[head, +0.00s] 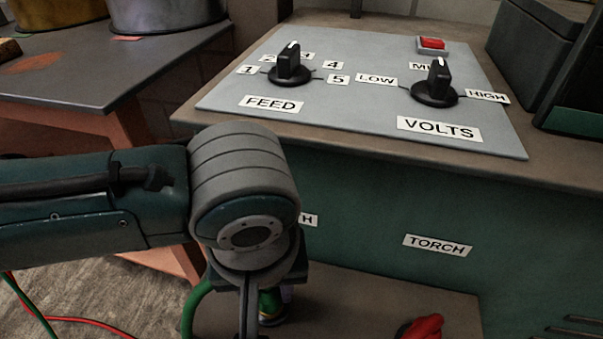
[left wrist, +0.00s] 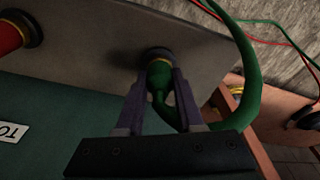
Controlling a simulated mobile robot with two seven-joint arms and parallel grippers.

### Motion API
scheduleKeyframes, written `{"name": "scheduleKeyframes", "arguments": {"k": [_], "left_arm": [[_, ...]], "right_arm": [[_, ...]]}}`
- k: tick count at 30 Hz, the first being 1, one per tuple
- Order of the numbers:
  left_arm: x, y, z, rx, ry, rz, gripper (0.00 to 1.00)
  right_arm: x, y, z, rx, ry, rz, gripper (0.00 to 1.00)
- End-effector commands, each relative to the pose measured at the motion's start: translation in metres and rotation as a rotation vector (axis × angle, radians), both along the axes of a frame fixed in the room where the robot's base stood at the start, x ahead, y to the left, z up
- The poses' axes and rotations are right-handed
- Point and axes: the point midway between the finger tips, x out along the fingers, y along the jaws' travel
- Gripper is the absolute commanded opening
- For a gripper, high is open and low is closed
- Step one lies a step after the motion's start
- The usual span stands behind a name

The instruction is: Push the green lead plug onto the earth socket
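The green lead plug (left wrist: 160,76) stands between the two fingers of my left gripper (left wrist: 161,82) in the left wrist view, and the fingers appear closed on its sides. Its front end meets the earth socket (left wrist: 157,52), a dark round fitting with a yellow ring on the ledge. How deep the plug sits on it cannot be told. My right gripper is in neither view.
A red plug (left wrist: 12,37) is on another socket on the same ledge; red also shows at the bottom of the head view (head: 424,327). The green cable (left wrist: 243,75) loops beside the gripper. The green cabinet front (head: 360,255) rises behind, with a TORCH label (head: 437,245).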

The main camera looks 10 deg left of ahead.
Motion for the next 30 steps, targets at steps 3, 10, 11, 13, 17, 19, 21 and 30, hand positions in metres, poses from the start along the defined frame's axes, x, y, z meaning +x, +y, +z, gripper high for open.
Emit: {"name": "scheduleKeyframes", "arguments": {"k": [3, 10, 11, 13, 17, 19, 21, 30], "left_arm": [[0.000, 0.000, 0.000, 0.000, 0.000, 0.000, 0.48], [0.000, 0.000, 0.000, 0.000, 0.000, -0.001, 0.71], [0.000, 0.000, 0.000, 0.000, 0.000, -0.001, 0.71], [0.000, 0.000, 0.000, 0.000, 0.000, -0.001, 0.71], [0.000, 0.000, 0.001, 0.000, 0.000, -0.001, 0.71], [-0.001, 0.000, 0.007, 0.000, 0.001, -0.001, 0.71], [-0.002, -0.001, 0.016, -0.001, 0.002, -0.001, 0.71], [-0.010, -0.004, 0.074, -0.001, 0.001, -0.001, 0.71]], "right_arm": [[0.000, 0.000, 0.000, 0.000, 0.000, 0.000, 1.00], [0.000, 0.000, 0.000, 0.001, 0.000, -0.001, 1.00], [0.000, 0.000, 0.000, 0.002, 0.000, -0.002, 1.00], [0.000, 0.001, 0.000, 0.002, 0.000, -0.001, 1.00], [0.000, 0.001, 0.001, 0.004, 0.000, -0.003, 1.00], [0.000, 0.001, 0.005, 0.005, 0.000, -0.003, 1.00], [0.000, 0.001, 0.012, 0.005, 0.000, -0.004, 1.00], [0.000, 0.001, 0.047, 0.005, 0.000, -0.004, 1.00]]}}
